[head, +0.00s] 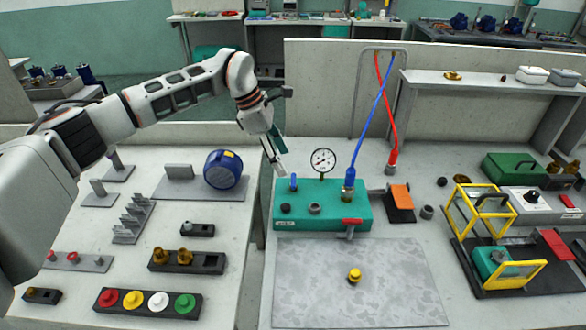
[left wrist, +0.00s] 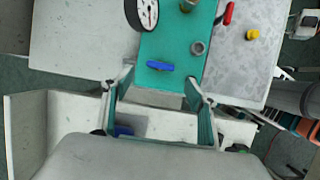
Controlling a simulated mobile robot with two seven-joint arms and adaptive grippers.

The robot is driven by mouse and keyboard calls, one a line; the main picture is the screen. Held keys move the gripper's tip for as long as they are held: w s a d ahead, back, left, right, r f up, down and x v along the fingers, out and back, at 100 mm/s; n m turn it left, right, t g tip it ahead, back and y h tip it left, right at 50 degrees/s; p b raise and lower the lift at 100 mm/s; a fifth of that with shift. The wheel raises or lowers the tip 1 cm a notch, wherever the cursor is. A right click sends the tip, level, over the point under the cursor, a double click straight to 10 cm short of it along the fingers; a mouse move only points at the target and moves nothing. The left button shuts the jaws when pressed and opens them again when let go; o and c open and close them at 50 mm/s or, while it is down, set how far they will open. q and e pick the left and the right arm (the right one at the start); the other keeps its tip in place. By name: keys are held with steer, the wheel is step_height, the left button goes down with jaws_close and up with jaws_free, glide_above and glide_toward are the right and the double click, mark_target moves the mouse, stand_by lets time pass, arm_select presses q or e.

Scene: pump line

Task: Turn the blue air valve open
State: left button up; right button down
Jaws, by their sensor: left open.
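The blue air valve (head: 293,183) is a small blue lever at the top left of the green pump box (head: 335,218). In the left wrist view the valve (left wrist: 160,67) lies crosswise on the green face, just ahead of the gap between my fingers. My left gripper (head: 279,168) is open and empty, close above and left of the valve in the head view, apart from it as far as I can tell. The left wrist view shows its spread fingers (left wrist: 160,85). My right gripper is not in view.
A red lever (head: 352,222) is on the box front. A yellow knob (head: 354,275) sits on the grey mat (head: 300,300).

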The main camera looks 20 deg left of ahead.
mark_target(293, 178)
arm_select(q)
steer(key=x, duration=0.6)
steer(key=shift+d+f, duration=0.2)
steer(key=shift+f, duration=0.1)
steer(key=c, duration=1.1)
